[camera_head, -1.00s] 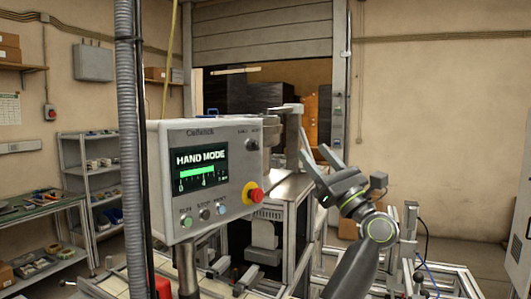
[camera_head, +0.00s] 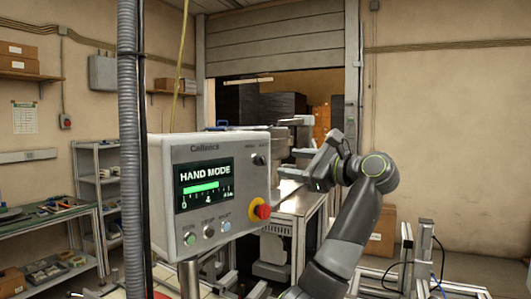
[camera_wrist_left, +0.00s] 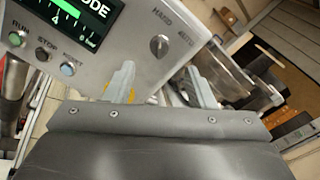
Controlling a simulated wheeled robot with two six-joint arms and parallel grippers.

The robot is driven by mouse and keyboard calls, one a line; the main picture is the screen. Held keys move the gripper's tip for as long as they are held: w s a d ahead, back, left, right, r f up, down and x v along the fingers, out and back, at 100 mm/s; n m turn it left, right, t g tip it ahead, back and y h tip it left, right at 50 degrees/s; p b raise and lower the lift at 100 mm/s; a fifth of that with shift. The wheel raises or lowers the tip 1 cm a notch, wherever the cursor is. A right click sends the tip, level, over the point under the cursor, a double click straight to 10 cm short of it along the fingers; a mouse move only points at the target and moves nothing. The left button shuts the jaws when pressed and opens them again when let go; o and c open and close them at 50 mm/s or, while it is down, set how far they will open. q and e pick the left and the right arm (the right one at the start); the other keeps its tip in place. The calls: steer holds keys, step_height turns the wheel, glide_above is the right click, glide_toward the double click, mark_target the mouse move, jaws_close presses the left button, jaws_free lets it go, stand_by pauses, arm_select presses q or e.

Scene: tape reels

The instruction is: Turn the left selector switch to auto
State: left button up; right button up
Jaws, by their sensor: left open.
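The selector switch (camera_head: 260,160) is a small dark knob at the upper right of the grey control box (camera_head: 236,148). In the left wrist view the knob (camera_wrist_left: 159,45) sits below the HAND and AUTO labels; its exact pointing is hard to tell. The screen (camera_head: 204,184) reads HAND MODE. My left gripper (camera_head: 290,163) is open, just right of the box and facing it. In the left wrist view its two fingers (camera_wrist_left: 160,84) are spread and empty, apart from the knob, which shows above and between them. My right gripper is not in view.
A red and yellow emergency stop (camera_head: 261,210) sticks out below the switch. Several push buttons (camera_head: 208,230) line the lower panel. A grey corrugated hose (camera_head: 130,150) hangs left of the box. Machine frames stand behind and right of it.

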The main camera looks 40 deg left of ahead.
mark_target(264, 159)
arm_select(q)
steer(key=a+p, duration=0.3)
steer(key=a, duration=0.6)
steer(key=shift+s+r, duration=0.1)
steer(key=shift+a+p, duration=0.2)
steer(key=shift+p, duration=0.1)
steer(key=shift+c, duration=0.4)
steer(key=c, duration=0.9)
